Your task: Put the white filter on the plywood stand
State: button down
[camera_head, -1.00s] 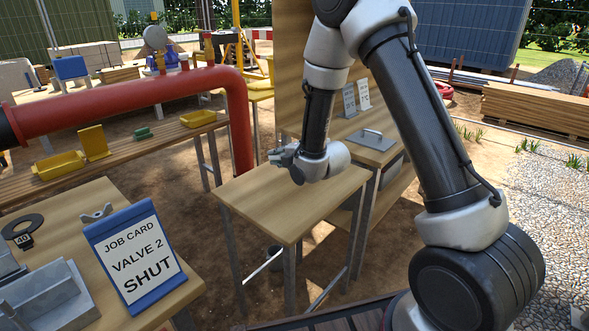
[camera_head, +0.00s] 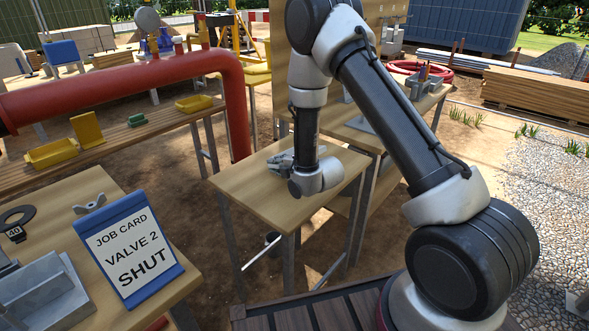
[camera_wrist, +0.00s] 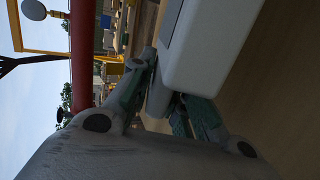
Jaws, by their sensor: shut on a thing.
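A plywood-topped stand (camera_head: 245,195) with metal legs stands in the middle of the head view. My gripper (camera_head: 281,163) is low over the far part of its top. In the wrist view my gripper (camera_wrist: 163,92) is shut on a white block-shaped thing, the white filter (camera_wrist: 212,50), with a finger on each side. The filter lies close along the pale wooden surface (camera_wrist: 290,85); I cannot tell whether it touches. In the head view the filter is not clearly made out beside the gripper and wrist.
A red pipe (camera_head: 130,88) runs behind the stand at left. A bench with yellow trays (camera_head: 50,153) is at left. A blue-framed job card (camera_head: 128,247) stands on the near-left table. A plywood back panel and another bench (camera_head: 360,133) stand behind the stand.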

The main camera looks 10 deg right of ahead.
jog(key=shift+f, duration=0.2)
jog(key=c, duration=1.5)
grip_release()
jog(key=shift+s, duration=0.1)
jog(key=shift+v, duration=4)
